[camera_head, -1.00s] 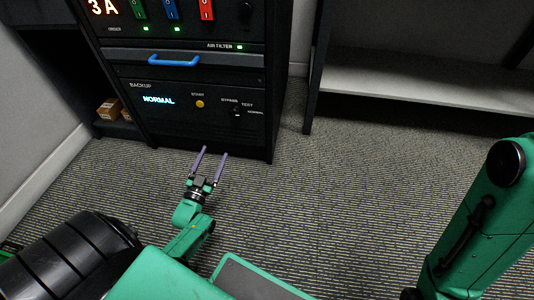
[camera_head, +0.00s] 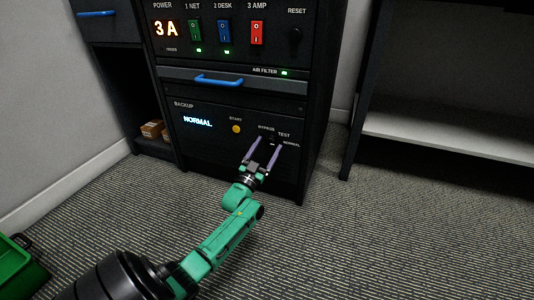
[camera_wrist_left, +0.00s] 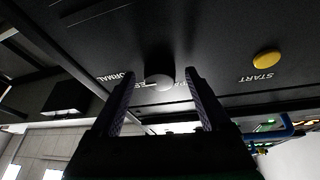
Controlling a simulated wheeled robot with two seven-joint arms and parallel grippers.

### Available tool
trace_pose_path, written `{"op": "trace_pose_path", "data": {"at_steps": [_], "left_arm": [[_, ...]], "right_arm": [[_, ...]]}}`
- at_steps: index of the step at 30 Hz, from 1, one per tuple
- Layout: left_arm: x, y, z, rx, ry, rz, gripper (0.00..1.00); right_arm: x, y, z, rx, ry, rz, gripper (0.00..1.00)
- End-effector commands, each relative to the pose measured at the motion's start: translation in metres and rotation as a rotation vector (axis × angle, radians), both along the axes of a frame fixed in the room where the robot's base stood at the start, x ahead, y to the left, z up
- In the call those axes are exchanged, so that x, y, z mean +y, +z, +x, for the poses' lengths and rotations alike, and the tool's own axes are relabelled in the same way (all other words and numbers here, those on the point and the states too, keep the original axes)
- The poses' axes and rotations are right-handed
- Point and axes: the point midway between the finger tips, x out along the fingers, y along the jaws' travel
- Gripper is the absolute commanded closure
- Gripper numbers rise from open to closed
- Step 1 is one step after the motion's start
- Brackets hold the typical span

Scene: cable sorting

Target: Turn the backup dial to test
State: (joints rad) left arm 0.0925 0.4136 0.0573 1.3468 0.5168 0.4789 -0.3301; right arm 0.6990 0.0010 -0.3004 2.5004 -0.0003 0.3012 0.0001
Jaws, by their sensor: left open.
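The backup panel (camera_head: 215,145) is black, with a display (camera_head: 197,122) reading NORMAL and labels BYPASS, TEST and NORMAL at its right. My left gripper (camera_head: 268,143) is open, its two purple fingers pointing at these labels. In the left wrist view, the dark round backup dial (camera_wrist_left: 160,78) lies between the fingertips of the left gripper (camera_wrist_left: 161,82). The fingers stand on either side of the dial; I cannot tell whether they touch it. The dial's pointer is not clear in either view. My right gripper is out of view.
A yellow START button (camera_head: 236,129) is left of the dial. A shelf (camera_head: 440,135) stands at the right and a green bin (camera_head: 22,268) at the lower left. The carpet between is clear.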

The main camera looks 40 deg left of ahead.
Motion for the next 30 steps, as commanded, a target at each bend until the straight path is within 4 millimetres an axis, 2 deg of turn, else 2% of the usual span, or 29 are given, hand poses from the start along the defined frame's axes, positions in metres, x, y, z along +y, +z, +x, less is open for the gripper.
{"op": "trace_pose_path", "data": {"at_steps": [5, 6, 8, 9, 12, 22, 30], "left_arm": [[0.0, 0.001, 0.0, 0.001, 0.0, 0.0, 0.2], [0.0, 0.001, 0.0, 0.001, 0.0, 0.0, 0.28], [0.0, 0.0, 0.0, 0.001, 0.0, 0.0, 0.51], [0.0, 0.0, 0.0, 0.001, 0.0, 0.0, 0.66], [0.0, 0.0, 0.0, 0.001, 0.0, 0.0, 1.0], [-0.001, 0.001, 0.0, -0.012, 0.0, -0.037, 1.0], [-0.003, 0.001, 0.001, -0.059, -0.001, -0.179, 1.0]], "right_arm": [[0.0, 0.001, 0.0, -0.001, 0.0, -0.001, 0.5], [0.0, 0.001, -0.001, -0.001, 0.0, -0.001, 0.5], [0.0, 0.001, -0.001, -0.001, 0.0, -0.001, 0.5], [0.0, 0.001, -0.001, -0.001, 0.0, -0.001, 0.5], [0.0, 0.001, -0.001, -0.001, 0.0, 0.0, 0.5], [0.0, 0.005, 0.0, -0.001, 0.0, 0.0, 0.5], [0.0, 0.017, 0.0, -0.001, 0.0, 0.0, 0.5]]}}
